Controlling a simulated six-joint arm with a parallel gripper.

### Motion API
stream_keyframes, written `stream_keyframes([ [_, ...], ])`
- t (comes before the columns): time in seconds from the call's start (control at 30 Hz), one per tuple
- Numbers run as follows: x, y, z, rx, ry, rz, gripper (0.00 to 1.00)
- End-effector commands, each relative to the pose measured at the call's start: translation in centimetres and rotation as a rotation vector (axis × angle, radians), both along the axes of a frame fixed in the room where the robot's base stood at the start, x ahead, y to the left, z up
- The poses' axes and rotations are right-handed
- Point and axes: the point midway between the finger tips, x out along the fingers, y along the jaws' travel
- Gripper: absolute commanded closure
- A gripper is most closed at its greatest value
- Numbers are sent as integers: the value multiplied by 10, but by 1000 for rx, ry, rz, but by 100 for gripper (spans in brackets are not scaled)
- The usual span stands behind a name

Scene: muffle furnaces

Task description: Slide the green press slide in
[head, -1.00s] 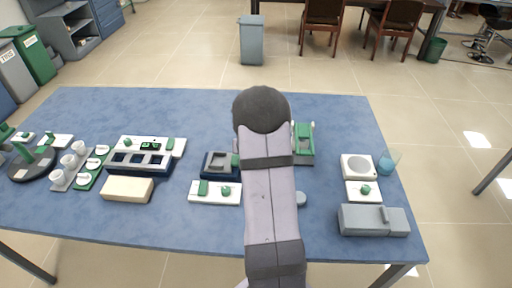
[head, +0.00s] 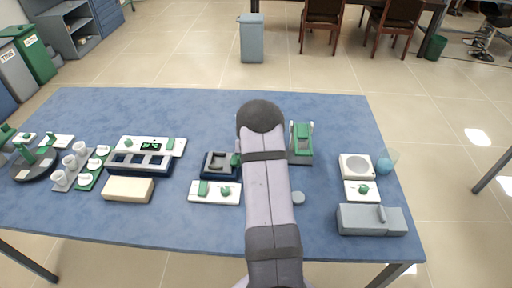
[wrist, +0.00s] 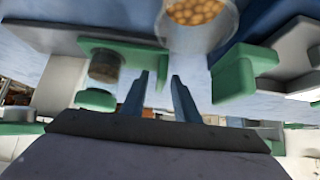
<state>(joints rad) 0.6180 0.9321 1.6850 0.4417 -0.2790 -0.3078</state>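A dark blue and grey block (head: 218,164) stands mid-table in the head view. A green part (head: 236,160) at its right side is partly covered by my arm. I cannot tell for sure whether this is the press slide. In the wrist view my gripper (wrist: 159,82) shows two blue-grey fingers apart, with nothing between them. A green bracket with a dark round knob (wrist: 105,66) is left of the fingers. A green block (wrist: 240,74) is to their right. Both look apart from the fingers. My gripper is hidden behind my arm in the head view.
A cup of tan beads (wrist: 198,22) is above the fingers in the wrist view. A grey and green device (head: 302,144) stands right of my arm.

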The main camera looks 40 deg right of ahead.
Motion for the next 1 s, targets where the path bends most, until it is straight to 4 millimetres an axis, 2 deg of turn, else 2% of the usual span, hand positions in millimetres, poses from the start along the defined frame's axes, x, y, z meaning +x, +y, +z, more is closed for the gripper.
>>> stream_keyframes([
  [0.17,0,0,0,0,0,0,74],
  [0.27,0,0,0,0,0,0,98],
  [0.3,0,0,0,0,0,0,100],
  [0.57,-3,-4,-2,0,-2,-1,100],
  [0.83,-23,-27,-3,-3,-6,-2,100],
  [1.0,-32,-34,0,-4,-4,-1,100],
])
